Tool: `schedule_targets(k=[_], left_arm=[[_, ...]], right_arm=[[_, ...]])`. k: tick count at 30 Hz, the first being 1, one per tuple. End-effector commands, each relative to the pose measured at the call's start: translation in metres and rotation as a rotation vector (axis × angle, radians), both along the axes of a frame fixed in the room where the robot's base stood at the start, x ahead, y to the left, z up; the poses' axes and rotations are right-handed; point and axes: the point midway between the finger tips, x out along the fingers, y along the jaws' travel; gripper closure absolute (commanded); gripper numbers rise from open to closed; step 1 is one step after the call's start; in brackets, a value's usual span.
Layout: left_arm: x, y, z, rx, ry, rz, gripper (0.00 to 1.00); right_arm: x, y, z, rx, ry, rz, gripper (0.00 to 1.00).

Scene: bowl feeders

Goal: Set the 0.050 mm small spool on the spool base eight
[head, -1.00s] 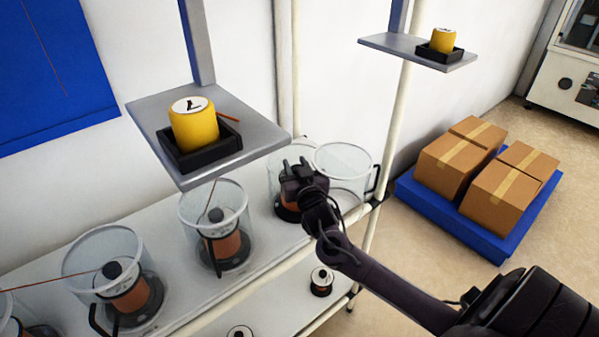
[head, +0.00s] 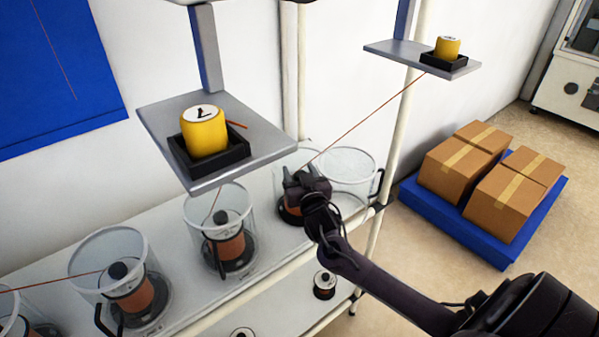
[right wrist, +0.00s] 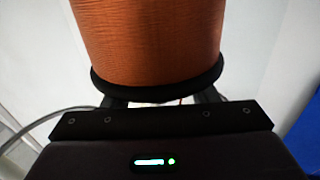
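The small copper-wound spool (head: 288,206) with black flanges stands on the rear feeder place of the shelf, at the edge of a clear bowl. Its base is mostly hidden, and no 0.050 mm label is readable. My right gripper (head: 300,184) is at the top of this spool. In the right wrist view the copper winding (right wrist: 145,40) fills the upper middle, close in front of the gripper. The fingers are mostly hidden behind its black flange (right wrist: 157,88), so I cannot tell whether they grip it. My left gripper is not in view.
Other copper spools (head: 226,245) stand in clear bowls along the shelf. An empty-looking clear bowl (head: 348,165) is right of my gripper. Yellow units (head: 203,131) sit on grey plates above. A thin wire (head: 370,115) slants to the far plate. Boxes (head: 460,165) stand on a blue pallet.

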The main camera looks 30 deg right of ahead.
Motion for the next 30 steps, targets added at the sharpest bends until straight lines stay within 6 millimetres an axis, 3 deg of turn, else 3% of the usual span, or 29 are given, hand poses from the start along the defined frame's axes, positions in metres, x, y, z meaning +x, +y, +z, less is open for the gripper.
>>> schedule_targets(k=[8,21,30], left_arm=[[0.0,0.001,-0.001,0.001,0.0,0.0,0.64],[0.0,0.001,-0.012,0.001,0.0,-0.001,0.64],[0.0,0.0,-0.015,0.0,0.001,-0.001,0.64]], right_arm=[[-0.008,0.003,0.0,0.0,0.001,0.001,0.47],[-0.088,0.028,-0.001,0.003,0.002,0.0,0.47],[-0.113,0.037,0.001,0.001,0.0,-0.001,0.47]])
